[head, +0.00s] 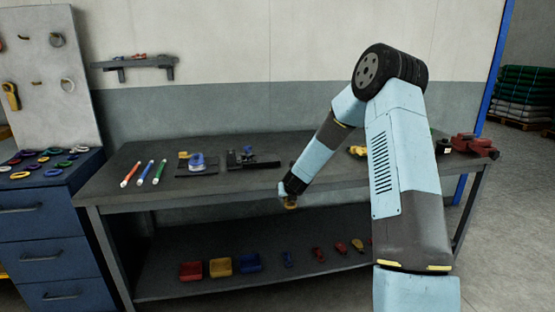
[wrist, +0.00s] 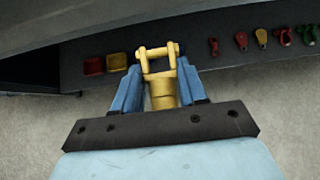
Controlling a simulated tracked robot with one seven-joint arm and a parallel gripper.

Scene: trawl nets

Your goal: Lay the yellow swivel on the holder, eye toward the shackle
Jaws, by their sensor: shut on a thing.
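The yellow swivel (wrist: 163,97) is between the two blue fingers of my gripper (wrist: 160,78) in the wrist view. Its forked end with a cross pin points away from the palm; its round body lies nearer the palm. In the head view my gripper (head: 289,196) hangs just in front of the bench's front edge, with the yellow swivel (head: 291,204) low in it. On the bench a dark plate (head: 211,172) bears a blue and yellow fitting (head: 196,160). To its right is a black fixture (head: 262,164) with a small blue part. I cannot tell which is the holder or the shackle.
The dark bench (head: 130,190) has three marker-like sticks (head: 144,173) at left. A red vise-like object (head: 474,146) is at right. The lower shelf (head: 215,288) holds red, yellow and blue bins (head: 250,262) and several small fittings. My arm hides part of the bench.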

